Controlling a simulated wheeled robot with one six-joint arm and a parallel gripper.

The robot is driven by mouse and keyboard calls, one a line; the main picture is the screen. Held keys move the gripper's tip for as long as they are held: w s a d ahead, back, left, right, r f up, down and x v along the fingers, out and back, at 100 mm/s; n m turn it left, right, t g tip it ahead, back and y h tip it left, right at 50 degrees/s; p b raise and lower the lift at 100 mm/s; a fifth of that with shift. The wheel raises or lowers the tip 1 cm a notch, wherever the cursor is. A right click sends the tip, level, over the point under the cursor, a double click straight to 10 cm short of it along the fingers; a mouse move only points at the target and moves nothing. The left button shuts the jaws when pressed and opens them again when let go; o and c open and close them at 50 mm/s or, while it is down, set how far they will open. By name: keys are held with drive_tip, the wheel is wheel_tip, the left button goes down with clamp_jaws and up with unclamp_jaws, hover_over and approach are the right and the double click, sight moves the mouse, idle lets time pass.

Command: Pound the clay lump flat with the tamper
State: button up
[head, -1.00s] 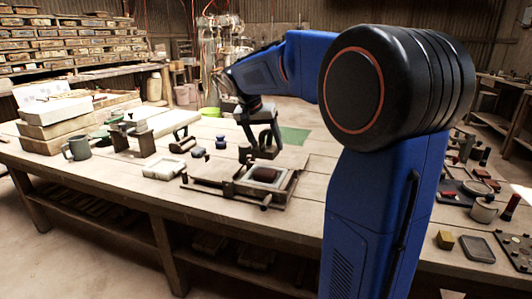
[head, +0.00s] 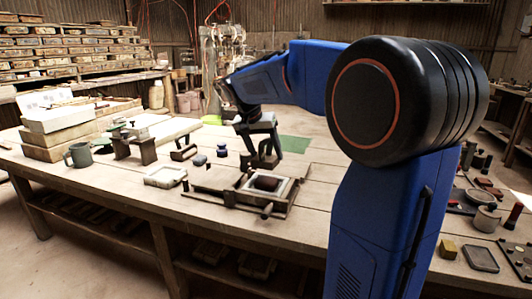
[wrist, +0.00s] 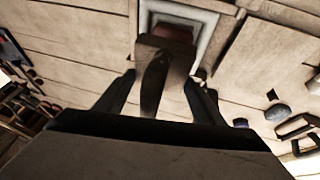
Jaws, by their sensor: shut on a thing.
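The clay lump (head: 265,183), reddish brown and rounded, sits inside a pale square frame (head: 285,187) on a dark wooden press base (head: 226,197). In the wrist view the lump (wrist: 176,33) shows partly behind the tamper. My gripper (head: 262,164) is tilted just above and behind the frame. It is shut on the tamper (wrist: 160,55), a brown block with a narrow handle between the fingers. The tamper's head overlaps the near edge of the frame in the wrist view. Whether it touches the clay cannot be told. In the head view the tamper is mostly hidden by the fingers.
A pale tray (head: 165,177) lies left of the press. My own arm covers part of the right side.

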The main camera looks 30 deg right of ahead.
wheel_tip(320, 180, down, 6)
drive_tip(key=shift+f, duration=0.1)
drive_tip(key=shift+r, duration=0.3)
drive_tip(key=shift+c, duration=0.9)
wheel_tip(320, 180, up, 6)
drive_tip(key=shift+f, duration=0.15)
drive_tip(key=shift+w+f, duration=0.15)
drive_tip(key=shift+w, duration=0.45)
